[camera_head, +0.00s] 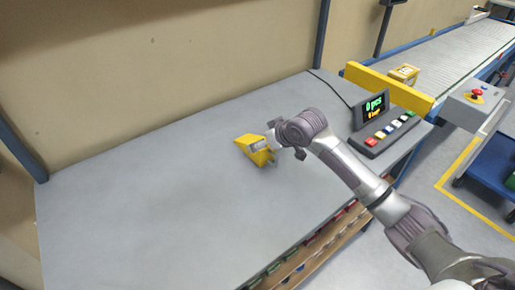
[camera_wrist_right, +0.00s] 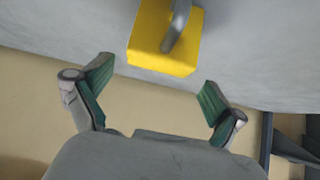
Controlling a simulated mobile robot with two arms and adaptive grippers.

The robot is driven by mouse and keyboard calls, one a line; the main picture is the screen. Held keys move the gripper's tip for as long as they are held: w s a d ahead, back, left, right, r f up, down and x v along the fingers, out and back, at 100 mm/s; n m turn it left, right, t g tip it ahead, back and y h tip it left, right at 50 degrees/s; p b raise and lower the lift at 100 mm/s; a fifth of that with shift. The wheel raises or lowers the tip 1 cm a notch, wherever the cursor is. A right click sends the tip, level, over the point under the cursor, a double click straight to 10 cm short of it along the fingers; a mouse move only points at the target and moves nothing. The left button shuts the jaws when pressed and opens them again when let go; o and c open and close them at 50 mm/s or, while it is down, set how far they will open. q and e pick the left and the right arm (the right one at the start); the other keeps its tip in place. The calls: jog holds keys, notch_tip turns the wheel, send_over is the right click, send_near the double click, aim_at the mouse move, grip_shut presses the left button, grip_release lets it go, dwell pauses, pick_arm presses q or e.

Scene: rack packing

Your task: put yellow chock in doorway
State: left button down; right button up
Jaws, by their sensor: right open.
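The yellow chock (camera_head: 249,143) is a wedge lying on the grey table, near its middle. In the right wrist view the chock (camera_wrist_right: 150,45) shows at the top centre, with a grey handle-like bar across it. My right gripper (camera_head: 268,146) is at the chock in the head view, and its arm partly covers the chock's right side. In the right wrist view its two green-padded fingers (camera_wrist_right: 154,88) are spread wide with nothing between them, and the chock lies just beyond the tips. My left gripper is not in view. No doorway is in view.
The grey table (camera_head: 130,200) is clear to the left and front of the chock. A display with coloured buttons (camera_head: 385,132) stands at its right end. Behind it are a yellow barrier (camera_head: 388,88) and a roller conveyor (camera_head: 450,52). A wall borders the table's back.

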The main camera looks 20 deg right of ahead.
jog(key=shift+w+a+f, duration=0.15)
jog(key=shift+w+f, duration=0.2)
jog(key=shift+f, duration=0.05)
jog(key=x, duration=0.5)
jog(key=shift+d, duration=0.25)
jog(key=shift+s, duration=0.1)
jog(key=c, duration=0.7)
jog(key=shift+r, duration=0.1)
jog(key=c, duration=1)
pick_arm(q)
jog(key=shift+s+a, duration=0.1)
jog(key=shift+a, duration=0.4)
pick_arm(e)
jog(key=shift+r, duration=0.1)
